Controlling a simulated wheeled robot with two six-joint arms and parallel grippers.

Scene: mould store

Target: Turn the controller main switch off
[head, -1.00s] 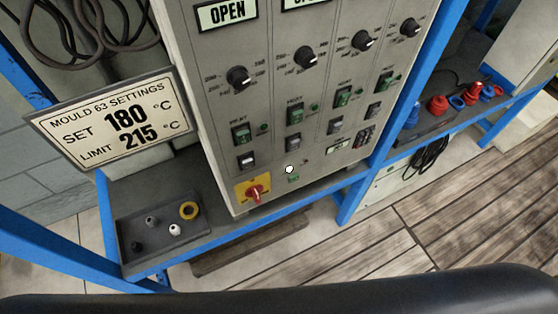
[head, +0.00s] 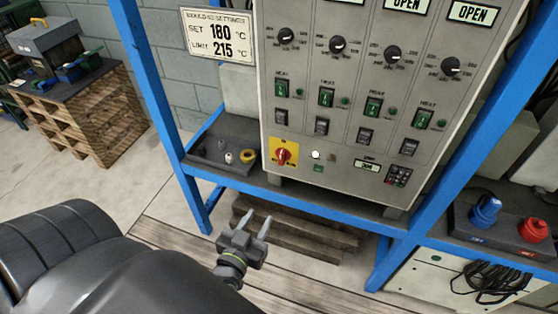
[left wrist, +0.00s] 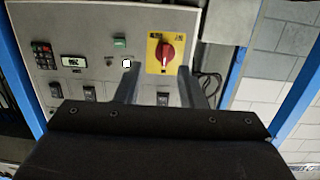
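The controller main switch (head: 284,154) is a red rotary handle on a yellow plate, low at the left of the grey controller panel (head: 345,172). It also shows in the left wrist view (left wrist: 171,52), between and beyond the fingertips. The plate's lettering is too small to read. A white lamp (head: 315,155) beside the switch is bright. My left gripper (head: 254,221) is open and empty, below and in front of the switch, apart from it. In the left wrist view both fingers (left wrist: 158,72) point toward the panel. My right gripper is not in view.
The panel stands on a blue-framed shelf (head: 330,207). A dark tray (head: 212,160) with small parts and a yellow ring lies left of it. A settings sign (head: 215,35) hangs above. Blue and red fittings (head: 485,210) sit at right. Blue posts (head: 150,85) flank the shelf.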

